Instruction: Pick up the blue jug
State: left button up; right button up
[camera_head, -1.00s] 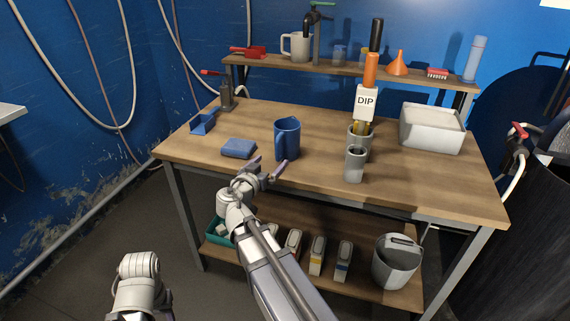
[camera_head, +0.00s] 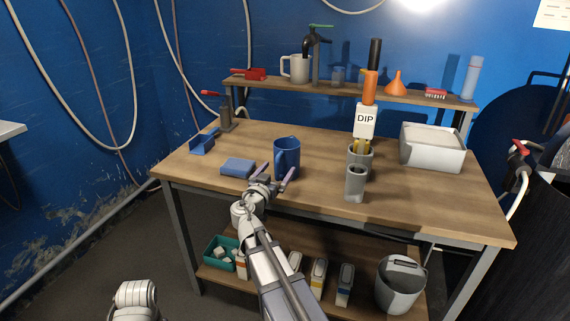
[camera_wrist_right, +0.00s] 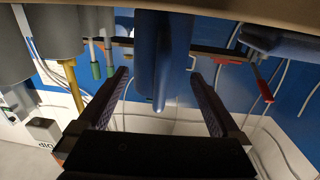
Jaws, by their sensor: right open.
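The blue jug (camera_head: 288,157) stands upright near the front edge of the wooden workbench, its handle on the side toward me. My right gripper (camera_head: 273,174) is open and just in front of the jug, at the bench's front edge. In the right wrist view the jug's blue handle and body (camera_wrist_right: 172,55) show between the two spread fingers of the right gripper (camera_wrist_right: 161,75). I cannot tell whether a finger touches it. My left arm's grey link shows at the bottom left of the head view; its gripper is out of view.
A blue sponge-like block (camera_head: 238,167) lies left of the jug. A white box (camera_head: 432,148) sits at the back right. A raised shelf (camera_head: 350,88) runs behind.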

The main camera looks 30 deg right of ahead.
aim_at(282, 163)
jog(key=x, duration=0.4)
jog(key=shift+w+r, duration=0.1)
jog(key=shift+r, duration=0.05)
jog(key=c, duration=1.1)
